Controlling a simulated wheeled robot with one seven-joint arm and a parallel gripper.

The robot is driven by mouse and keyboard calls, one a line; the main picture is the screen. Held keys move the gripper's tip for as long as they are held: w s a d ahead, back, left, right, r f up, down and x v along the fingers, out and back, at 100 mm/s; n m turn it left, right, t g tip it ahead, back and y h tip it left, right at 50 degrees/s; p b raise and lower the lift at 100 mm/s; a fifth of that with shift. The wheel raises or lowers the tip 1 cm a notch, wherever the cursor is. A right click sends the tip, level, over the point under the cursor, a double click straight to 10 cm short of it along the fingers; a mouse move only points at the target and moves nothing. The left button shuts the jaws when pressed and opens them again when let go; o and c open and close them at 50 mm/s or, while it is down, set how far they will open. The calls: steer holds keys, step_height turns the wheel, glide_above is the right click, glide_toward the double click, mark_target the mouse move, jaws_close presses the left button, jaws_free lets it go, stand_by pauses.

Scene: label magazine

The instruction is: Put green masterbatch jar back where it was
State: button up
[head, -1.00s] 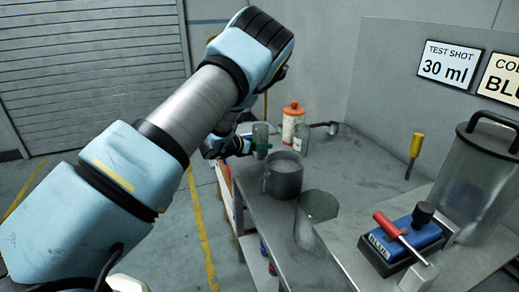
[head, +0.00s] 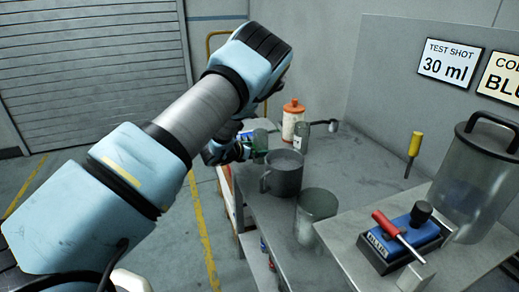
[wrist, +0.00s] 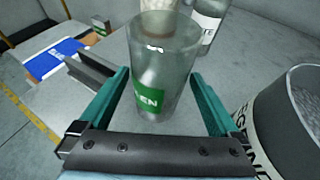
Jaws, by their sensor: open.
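The green masterbatch jar (wrist: 165,60) is a clear, upright jar with a green label ending in "EN". In the wrist view it stands between the two teal fingers of my gripper (wrist: 163,88), with a visible gap on each side. My gripper is open. In the head view the jar (head: 260,138) is at the far left part of the bench, partly covered by my gripper (head: 250,150). The jar's base is hard to make out, so I cannot tell exactly what it rests on.
Close by are a white-labelled jar (wrist: 208,22), an orange-capped bottle (head: 292,122) and the dark grey regrind jug (head: 283,174). A grey beaker (head: 316,208) stands nearer. A blue-labelled block (head: 400,242) and a clear lidded hopper (head: 470,185) are at right.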

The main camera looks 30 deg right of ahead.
steer(key=shift+r, duration=0.1)
steer(key=b+v, duration=0.4)
steer(key=v, duration=0.8)
steer(key=w+a+r+n+t+y, duration=0.1)
steer(key=w+a+n+t+y, duration=0.2)
steer(key=a+n, duration=0.85)
steer(key=w+a+r+n+t+y, duration=0.1)
steer(key=w+a+n+y, duration=0.2)
steer(key=a+n+y, duration=0.6)
steer(key=s+a+r+n+g, duration=0.2)
steer(key=s+a+n+g, duration=0.1)
steer(key=s+a+n, duration=0.4)
steer(key=s+a+r+n+g, duration=0.2)
steer(key=s+a+n+g, duration=0.2)
steer(key=s+n, duration=1)
steer(key=a+n, duration=0.2)
steer(key=n, duration=0.5)
steer(key=shift+s+a+r, duration=0.2)
steer(key=shift+a+r, duration=0.1)
steer(key=shift+a, duration=0.1)
